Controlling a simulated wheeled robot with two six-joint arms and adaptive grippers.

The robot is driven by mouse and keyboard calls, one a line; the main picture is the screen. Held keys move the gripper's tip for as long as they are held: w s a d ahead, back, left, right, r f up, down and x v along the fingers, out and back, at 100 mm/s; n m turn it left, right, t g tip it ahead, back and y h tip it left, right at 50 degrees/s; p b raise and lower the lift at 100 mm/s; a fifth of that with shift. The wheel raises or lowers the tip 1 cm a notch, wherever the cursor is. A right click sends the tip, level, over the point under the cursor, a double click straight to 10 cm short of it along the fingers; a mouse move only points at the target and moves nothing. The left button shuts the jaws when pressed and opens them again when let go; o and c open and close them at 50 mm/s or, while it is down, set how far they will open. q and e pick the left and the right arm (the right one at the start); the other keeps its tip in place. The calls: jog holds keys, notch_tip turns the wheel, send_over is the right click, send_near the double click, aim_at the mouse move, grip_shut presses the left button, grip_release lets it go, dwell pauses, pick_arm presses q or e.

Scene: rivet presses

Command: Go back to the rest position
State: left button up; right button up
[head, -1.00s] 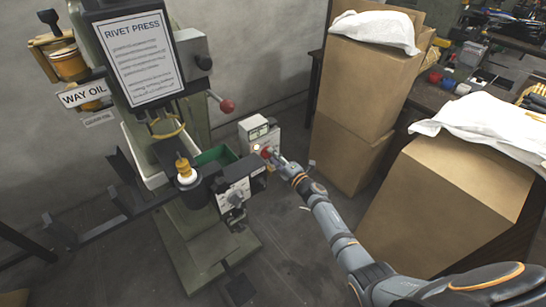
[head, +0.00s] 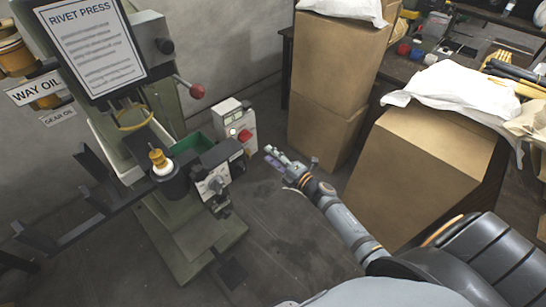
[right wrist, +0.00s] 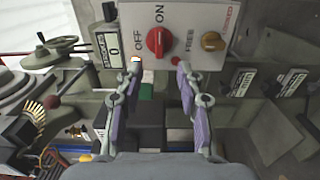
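My right gripper (head: 271,156) is in the head view, in the air just right of the press's control box (head: 230,115), apart from it. Its fingers are open with nothing between them, as the right wrist view (right wrist: 160,88) shows. The box has a red knob (head: 244,135). In the right wrist view the red knob (right wrist: 158,41) sits among OFF, ON and FREE labels, beyond the fingertips. A brass-coloured knob (right wrist: 212,41) is beside it. The rivet press (head: 167,110) stands at the left. My left gripper is not in view.
Stacked cardboard boxes (head: 335,60) stand behind my right arm, and a large box (head: 425,170) with a white cloth (head: 460,90) stands to its right. A workbench is at the back right. The floor (head: 290,230) between press and boxes is clear.

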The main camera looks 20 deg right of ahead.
jog(key=shift+s+d, duration=0.15)
jog(key=shift+s, duration=0.15)
jog(key=s+d+f+m+g+h+p, duration=0.35)
jog(key=s+f+m, duration=0.4)
jog(key=f, duration=0.35)
jog(key=s+d+f+m+g+h+p, duration=0.35)
jog(key=s+f+m, duration=0.35)
jog(key=f, duration=0.4)
jog(key=s+a+f+m+g+p, duration=0.1)
jog(key=s+f+m+g, duration=0.1)
jog(key=s, duration=0.8)
jog(key=s+a+f+m+g+p, duration=0.1)
jog(key=s+f+g, duration=0.3)
jog(key=s, duration=0.7)
jog(key=s+a+f+m+g+p, duration=0.1)
jog(key=s+f+m, duration=0.3)
jog(key=s, duration=0.7)
jog(key=shift+a+f+g+p, duration=0.15)
jog(key=shift+f+g+p, duration=0.35)
jog(key=shift+g, duration=0.4)
